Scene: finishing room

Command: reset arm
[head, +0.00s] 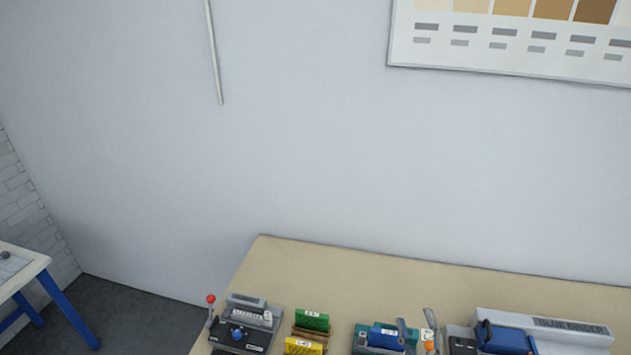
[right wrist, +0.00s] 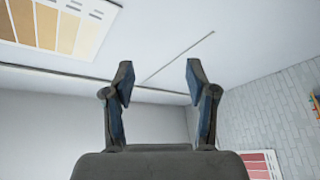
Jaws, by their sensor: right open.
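My right gripper (head: 416,325) shows only by its two grey fingertips at the lower edge of the head view, in front of the workbench (head: 340,262). In the right wrist view the same gripper (right wrist: 158,82) is open, its two dark fingers spread well apart with nothing between them. My left gripper is in neither view.
A blue-legged table (head: 25,275) stands left. The bench's back strip is clear.

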